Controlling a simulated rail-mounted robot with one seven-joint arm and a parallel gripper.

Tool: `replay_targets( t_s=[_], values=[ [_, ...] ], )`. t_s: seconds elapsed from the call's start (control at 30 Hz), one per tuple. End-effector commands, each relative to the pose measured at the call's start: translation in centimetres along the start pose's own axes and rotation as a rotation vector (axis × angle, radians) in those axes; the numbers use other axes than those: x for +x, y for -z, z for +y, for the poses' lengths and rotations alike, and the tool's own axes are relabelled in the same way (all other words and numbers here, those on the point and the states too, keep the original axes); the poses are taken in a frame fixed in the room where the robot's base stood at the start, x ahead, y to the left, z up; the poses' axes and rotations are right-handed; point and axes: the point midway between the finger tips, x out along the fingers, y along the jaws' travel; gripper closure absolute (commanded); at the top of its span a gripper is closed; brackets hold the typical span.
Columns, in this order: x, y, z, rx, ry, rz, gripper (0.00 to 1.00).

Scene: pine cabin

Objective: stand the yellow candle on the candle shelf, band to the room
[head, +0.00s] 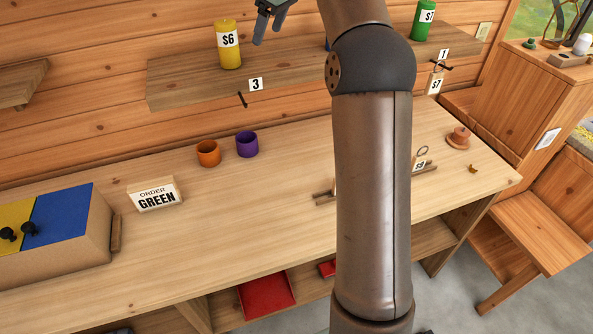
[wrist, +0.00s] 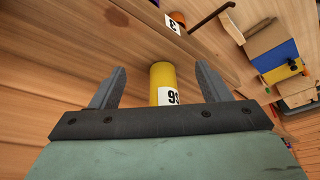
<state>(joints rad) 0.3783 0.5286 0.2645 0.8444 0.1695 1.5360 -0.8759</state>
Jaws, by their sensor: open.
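The yellow candle (head: 230,55) stands upright on the wooden candle shelf (head: 290,78), left of the shelf's middle. Its white band marked $6 faces the room in the head view. My gripper (head: 259,30) is a little to the right of the candle's upper part, with a visible gap between them in that view. In the wrist view the yellow candle (wrist: 161,75) appears between the two spread fingers of my gripper (wrist: 158,85), touching neither. Part of the candle is hidden there by the gripper body.
Hooks with number tags 3 (head: 256,84) and 1 hang at the front edge. Below, the bench holds an orange cup (head: 208,153), a purple cup (head: 247,144) and an ORDER GREEN sign (head: 155,194).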

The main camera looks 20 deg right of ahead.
Motion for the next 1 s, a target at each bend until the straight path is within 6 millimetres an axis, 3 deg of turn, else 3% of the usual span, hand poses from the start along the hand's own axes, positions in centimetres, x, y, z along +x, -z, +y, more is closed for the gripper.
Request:
replay_targets(
  t_s=[0.13,0.27,0.37,0.47,0.7,0.83,1.0],
  values=[
    [0.6,-0.2,-2.8,0.043,-0.007,-0.040,0.30],
    [2.0,-2.1,-7.8,0.143,-0.028,-0.108,0.30],
    [3.5,-5.2,-12.2,0.245,-0.059,-0.161,0.30],
    [5.1,-9.6,-16.7,0.353,-0.092,-0.205,0.30],
    [9.7,-22.4,-26.8,0.587,-0.152,-0.271,0.30],
    [11.7,-27.5,-30.4,0.668,-0.165,-0.285,0.30],
    [12.9,-30.3,-32.2,0.712,-0.170,-0.293,0.30]
  ],
)
